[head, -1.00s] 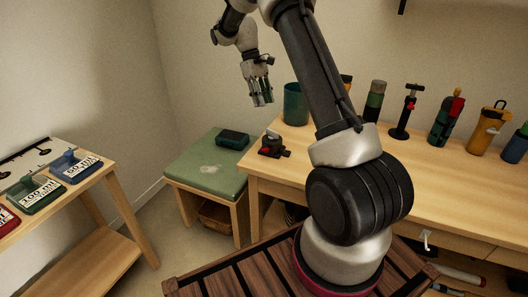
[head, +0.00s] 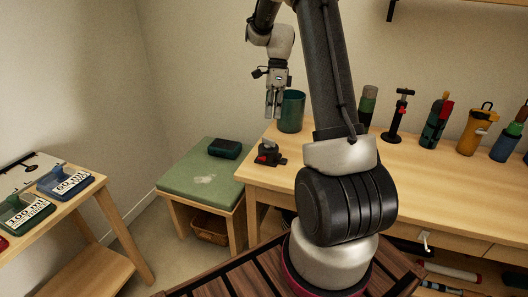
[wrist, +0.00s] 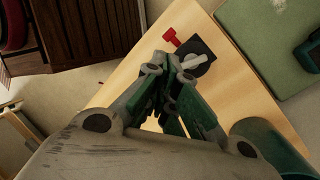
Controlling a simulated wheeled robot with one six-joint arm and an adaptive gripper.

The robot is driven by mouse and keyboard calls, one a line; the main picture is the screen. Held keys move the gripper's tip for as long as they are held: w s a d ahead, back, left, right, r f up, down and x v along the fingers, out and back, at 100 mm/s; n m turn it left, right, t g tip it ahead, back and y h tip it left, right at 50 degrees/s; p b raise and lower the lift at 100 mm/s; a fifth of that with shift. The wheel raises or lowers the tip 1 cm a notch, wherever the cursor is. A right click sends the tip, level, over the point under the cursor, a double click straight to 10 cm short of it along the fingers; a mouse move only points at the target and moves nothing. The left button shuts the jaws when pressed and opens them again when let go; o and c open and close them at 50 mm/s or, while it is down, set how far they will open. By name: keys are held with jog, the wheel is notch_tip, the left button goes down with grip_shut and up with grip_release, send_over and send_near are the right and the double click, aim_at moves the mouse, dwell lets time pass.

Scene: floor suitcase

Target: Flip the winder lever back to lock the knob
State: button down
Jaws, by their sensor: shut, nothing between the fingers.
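The winder (head: 268,154) is a small dark device with a red part, on the left corner of the wooden workbench. In the wrist view its dark square base (wrist: 205,72) carries a pale grey lever (wrist: 192,61). A red T-shaped knob (wrist: 171,36) sticks out beside the base. My gripper (head: 274,115) hangs fingers down above the winder and is apart from it. In the wrist view my gripper (wrist: 173,122) is shut and empty, and its fingers hide part of the bench near the winder.
A dark green cup (head: 291,112) stands close to the winder and my gripper. A green-topped stool (head: 190,185) with a dark case (head: 225,149) stands left of the workbench (head: 390,165). Several bottles and tools line the bench's back. The bench front by the winder is clear.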

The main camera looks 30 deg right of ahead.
aim_at(263, 158)
jog(key=m, duration=0.5)
jog(key=shift+w+a+f, duration=0.2)
jog(key=shift+w, duration=0.05)
jog(key=x, duration=1.4)
jog(key=shift+w, duration=0.15)
jog(key=shift+a, duration=0.1)
jog(key=shift+a+f+t+h, duration=0.2)
jog(key=shift+a+t+h, duration=0.05)
jog(key=shift+t+h, duration=0.4)
jog(key=shift+s+a+f+t+h, duration=0.15)
jog(key=shift+s+t+h, duration=0.2)
jog(key=shift+s+a+f, duration=0.2)
jog(key=shift+a+f, duration=0.1)
jog(key=shift+f, duration=0.2)
jog(key=shift+d+r, duration=0.1)
